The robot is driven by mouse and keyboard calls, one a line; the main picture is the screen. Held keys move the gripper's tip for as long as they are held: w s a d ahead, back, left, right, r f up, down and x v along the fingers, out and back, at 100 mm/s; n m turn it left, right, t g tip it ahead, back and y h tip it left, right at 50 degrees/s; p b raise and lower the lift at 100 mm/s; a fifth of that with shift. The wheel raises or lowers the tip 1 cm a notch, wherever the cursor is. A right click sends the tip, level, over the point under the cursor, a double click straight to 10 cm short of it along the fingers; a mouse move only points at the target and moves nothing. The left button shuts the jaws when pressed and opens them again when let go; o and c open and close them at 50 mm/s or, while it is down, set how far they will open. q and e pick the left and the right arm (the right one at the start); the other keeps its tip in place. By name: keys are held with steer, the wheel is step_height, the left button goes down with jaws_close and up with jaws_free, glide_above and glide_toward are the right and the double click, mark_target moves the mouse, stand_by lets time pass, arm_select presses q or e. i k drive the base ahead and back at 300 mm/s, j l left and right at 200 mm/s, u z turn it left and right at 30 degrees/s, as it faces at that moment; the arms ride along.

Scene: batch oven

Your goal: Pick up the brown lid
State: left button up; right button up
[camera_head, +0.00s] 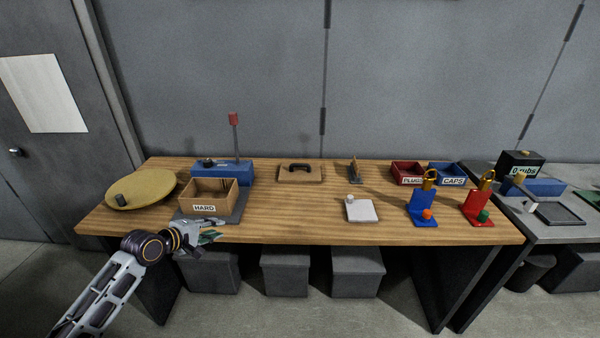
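A brown rectangular lid (286,178) with a black arched handle lies flat at the back middle of the wooden table. An open brown box (180,194) labelled HARD stands to its left on a dark base. My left gripper (214,232) is at the table's front edge, in front of the box and well short of the lid. Its fingers are small and overlap in the picture, so I cannot tell whether they are open. I see nothing clearly held. My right gripper is not in view.
A round tan disc (155,186) with a dark knob lies far left. A blue unit (242,168) with a red-topped rod stands behind the box. A white pad (366,212), blue stand (421,208) and red stand (477,206) are rightward. The table between box and pad is clear.

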mark_target(289, 172)
steer(key=i+l, duration=1.05)
steer(key=i, duration=0.25)
